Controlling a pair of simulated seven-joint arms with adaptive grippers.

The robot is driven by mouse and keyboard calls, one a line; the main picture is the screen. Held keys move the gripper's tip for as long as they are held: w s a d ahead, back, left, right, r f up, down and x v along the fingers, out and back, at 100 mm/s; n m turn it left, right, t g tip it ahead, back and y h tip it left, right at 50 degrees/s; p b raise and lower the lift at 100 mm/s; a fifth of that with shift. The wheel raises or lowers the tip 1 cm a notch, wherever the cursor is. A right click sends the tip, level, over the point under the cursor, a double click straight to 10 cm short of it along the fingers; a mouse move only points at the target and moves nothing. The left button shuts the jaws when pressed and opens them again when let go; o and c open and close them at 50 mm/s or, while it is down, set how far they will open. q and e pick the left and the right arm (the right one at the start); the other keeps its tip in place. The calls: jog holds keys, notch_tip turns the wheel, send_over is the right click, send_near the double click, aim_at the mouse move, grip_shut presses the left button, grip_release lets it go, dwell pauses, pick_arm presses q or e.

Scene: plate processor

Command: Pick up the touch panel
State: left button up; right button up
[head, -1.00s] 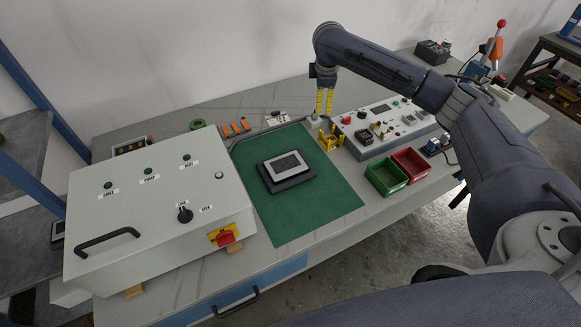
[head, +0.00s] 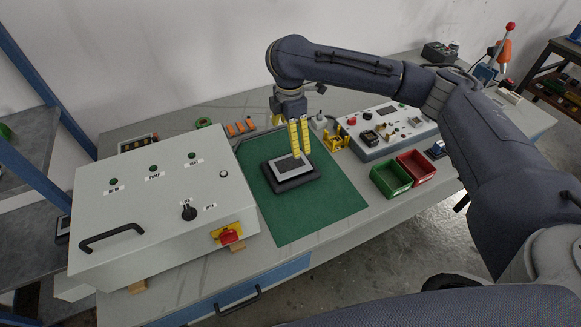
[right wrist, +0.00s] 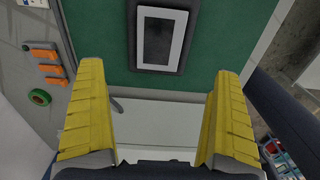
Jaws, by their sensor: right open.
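The touch panel (head: 284,166) is a light grey slab with a dark screen. It lies in a dark base or frame (head: 296,183) on the green mat (head: 330,205). In the right wrist view the touch panel (right wrist: 174,37) shows at the top, beyond the fingertips and between their lines. My right gripper (head: 301,152) points down with yellow fingers at the far right edge of the panel in the head view. In the right wrist view the right gripper (right wrist: 158,85) is open and empty, its fingers wide apart. Contact with the panel cannot be told. My left gripper is not in view.
A grey control box (head: 150,225) with a handle stands left of the mat. Green (head: 391,178) and red (head: 417,166) bins and a button console (head: 385,130) stand to the right. A yellow stand (head: 336,138) is close to the right gripper. The mat's front part is clear.

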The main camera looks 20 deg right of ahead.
aim_at(291, 165)
jog(key=shift+f, duration=6.45)
jog(key=shift+c, duration=0.4)
jog(key=shift+s+d+f, duration=0.1)
jog(key=c, duration=1.4)
